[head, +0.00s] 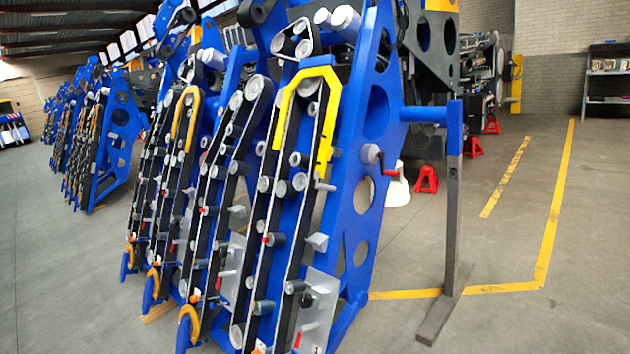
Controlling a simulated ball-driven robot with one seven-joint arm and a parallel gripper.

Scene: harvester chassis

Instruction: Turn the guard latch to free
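A yellow guard (331,112) arches over the top of the nearest belt run on the blue harvester chassis (365,195). A grey round hub with a red-tipped handle (388,173) sticks out from the right side plate, beside the guard's lower end. A small grey lever (325,187) sits just under the guard's right leg. I cannot tell for sure which of these is the guard latch, or its setting. My gripper is not in view.
A grey and blue post (452,200) on a flat foot stands right of the chassis. Red jack stands (427,180) are behind it. Open floor with yellow lines (550,225) lies at right. More blue units (105,145) recede at left.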

